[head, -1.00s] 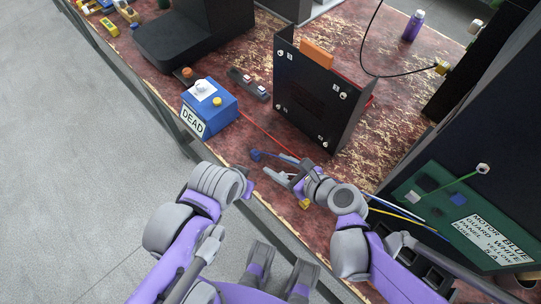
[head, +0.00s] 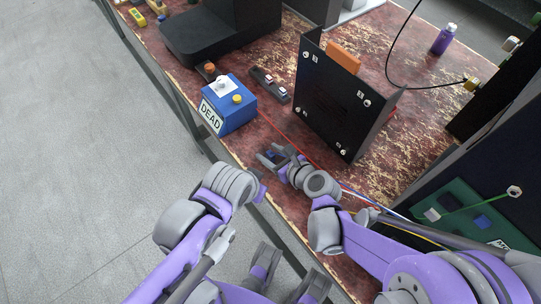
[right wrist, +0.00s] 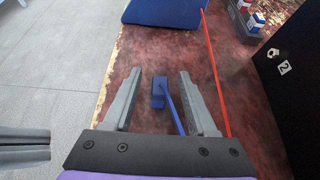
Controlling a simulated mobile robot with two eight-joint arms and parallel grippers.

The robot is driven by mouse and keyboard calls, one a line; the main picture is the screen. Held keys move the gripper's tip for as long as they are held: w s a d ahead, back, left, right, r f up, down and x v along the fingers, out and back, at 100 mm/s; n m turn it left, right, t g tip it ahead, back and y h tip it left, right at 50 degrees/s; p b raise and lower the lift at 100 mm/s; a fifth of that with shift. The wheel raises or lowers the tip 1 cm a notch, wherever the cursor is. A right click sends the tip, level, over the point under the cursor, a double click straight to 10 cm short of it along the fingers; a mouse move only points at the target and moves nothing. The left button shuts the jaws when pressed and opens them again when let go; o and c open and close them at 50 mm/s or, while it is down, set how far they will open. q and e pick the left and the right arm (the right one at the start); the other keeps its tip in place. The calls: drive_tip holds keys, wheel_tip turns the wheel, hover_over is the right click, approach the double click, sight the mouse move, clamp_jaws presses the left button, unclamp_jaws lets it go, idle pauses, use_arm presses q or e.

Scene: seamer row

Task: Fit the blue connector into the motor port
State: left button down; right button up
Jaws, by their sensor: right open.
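The blue connector (right wrist: 159,93) lies on the worn red bench top in the right wrist view, with a blue wire running from it back under the gripper. My right gripper (right wrist: 158,77) is open, with one finger on either side of the connector and gaps between. In the head view the right gripper (head: 270,157) is low by the bench's front edge. My left gripper (head: 259,188) is just in front of that edge, its fingers not clear. A green panel (head: 460,208) at right carries a white block and a blue block (head: 482,221); I cannot tell which is the motor port.
A blue box marked DEAD (head: 229,104) stands left of the right gripper. A black upright plate (head: 335,100) with numbered posts stands behind it. A red wire crosses the bench between them. White, blue and yellow wires run beneath my right arm.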

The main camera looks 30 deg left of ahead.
sight(270, 154)
clamp_jaws()
idle(0.4)
wheel_tip(270, 154, up, 10)
drive_tip(key=shift+r+p, duration=0.1)
drive_tip(key=shift+p, duration=1.1)
